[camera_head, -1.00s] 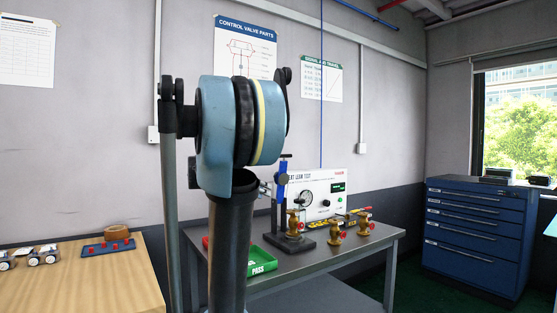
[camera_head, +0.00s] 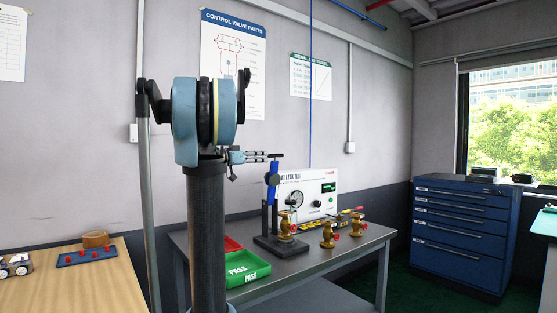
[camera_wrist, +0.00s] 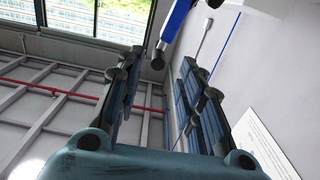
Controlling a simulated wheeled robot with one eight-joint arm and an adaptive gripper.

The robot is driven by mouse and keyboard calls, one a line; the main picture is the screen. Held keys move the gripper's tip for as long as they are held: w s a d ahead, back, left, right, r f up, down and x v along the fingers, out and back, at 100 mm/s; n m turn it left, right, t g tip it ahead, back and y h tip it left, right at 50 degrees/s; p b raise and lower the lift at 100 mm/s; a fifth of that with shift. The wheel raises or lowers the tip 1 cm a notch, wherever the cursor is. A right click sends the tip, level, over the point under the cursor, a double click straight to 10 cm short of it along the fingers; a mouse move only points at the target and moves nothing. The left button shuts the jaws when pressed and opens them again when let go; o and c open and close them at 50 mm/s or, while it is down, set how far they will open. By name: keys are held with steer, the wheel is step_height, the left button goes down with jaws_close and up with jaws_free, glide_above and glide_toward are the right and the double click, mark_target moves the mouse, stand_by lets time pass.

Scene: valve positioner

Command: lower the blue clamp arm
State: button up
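The blue clamp arm (camera_head: 273,180) stands nearly upright on a dark clamp stand (camera_head: 270,222) on the grey bench. A brass valve (camera_head: 285,226) sits on the stand's base below it. My gripper (camera_head: 277,157) reaches in from the left at the height of the clamp arm's top. In the wrist view my gripper (camera_wrist: 160,62) is open, its two fingers apart. The blue clamp arm (camera_wrist: 178,20) shows at the top of that view, with a dark end near the gap between the fingertips. I cannot tell whether it touches a finger.
A leak test box (camera_head: 308,194) stands behind the clamp stand. Two more brass valves (camera_head: 328,233) are to its right. A wooden table (camera_head: 75,285) is at the left.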

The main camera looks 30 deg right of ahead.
mark_target(277, 156)
steer(key=d, duration=0.7)
steer(key=w+d, duration=0.1)
steer(key=d, duration=0.3)
steer(key=shift+d, duration=0.3)
steer(key=shift+c, duration=0.6)
jaws_close()
steer(key=shift+s, duration=0.1)
